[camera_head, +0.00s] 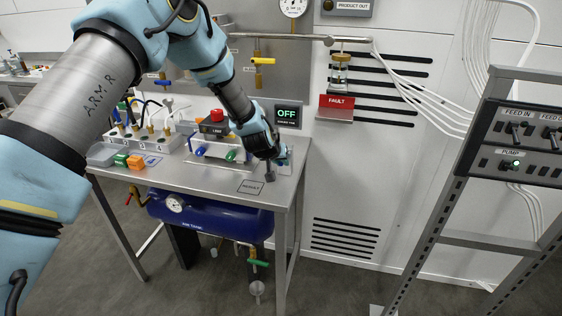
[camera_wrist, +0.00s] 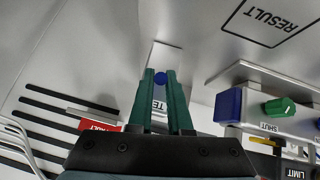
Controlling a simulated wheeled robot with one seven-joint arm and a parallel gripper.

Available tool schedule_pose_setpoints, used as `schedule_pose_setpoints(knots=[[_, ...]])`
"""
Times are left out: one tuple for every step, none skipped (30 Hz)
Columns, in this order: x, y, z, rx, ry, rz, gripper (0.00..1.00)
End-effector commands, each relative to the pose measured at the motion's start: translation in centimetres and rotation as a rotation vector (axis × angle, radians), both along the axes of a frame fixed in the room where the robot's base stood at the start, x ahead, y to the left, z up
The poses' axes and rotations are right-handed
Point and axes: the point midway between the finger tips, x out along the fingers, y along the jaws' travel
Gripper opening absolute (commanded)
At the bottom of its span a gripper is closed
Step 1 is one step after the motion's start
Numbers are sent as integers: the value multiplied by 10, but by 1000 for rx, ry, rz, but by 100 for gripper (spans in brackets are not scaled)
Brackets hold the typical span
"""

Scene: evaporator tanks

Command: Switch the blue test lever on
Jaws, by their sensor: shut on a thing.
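The blue test lever shows as a small blue knob (camera_wrist: 161,79) between my fingertips in the wrist view. Behind it is a white plate (camera_wrist: 168,56), with a partly hidden label reading "TE". My gripper (camera_wrist: 160,74) has two green fingers, shut on the blue knob. The lever's shaft and tilt are hidden by the fingers. In the head view my gripper (camera_head: 281,158) is at the right back part of the steel table (camera_head: 215,182), below a dark display (camera_head: 289,114) that reads "OFF" in green. The lever cannot be made out there.
Left of my gripper is a fixture (camera_head: 215,150) with blue and green handles; its green knob (camera_wrist: 279,108) is marked "SHUT". A "RESULT" square (camera_head: 250,187) is on the tabletop. A red "FAULT" sign (camera_head: 337,107) hangs right. A control rack (camera_head: 515,140) stands farther right.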

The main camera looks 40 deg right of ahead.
Motion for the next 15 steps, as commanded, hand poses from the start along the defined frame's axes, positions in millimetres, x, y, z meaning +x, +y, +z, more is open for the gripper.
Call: schedule_pose_setpoints(knots=[[0,-2,4,19,10,-2,0],[0,-3,4,31,19,-2,0],[0,-3,5,48,29,-3,0],[1,-3,5,59,35,-3,0],[1,-3,5,69,42,-2,0],[1,-3,5,80,50,-2,0],[1,-3,5,89,55,-2,0],[1,-3,5,95,59,-2,0],[1,-3,5,104,65,-2,0],[2,-3,5,108,68,-1,0],[2,-3,5,112,70,-2,0],[2,-3,5,117,74,-1,0],[1,-3,5,119,76,-1,0],[2,-3,5,121,77,-1,0],[2,-3,5,124,79,-1,0]])
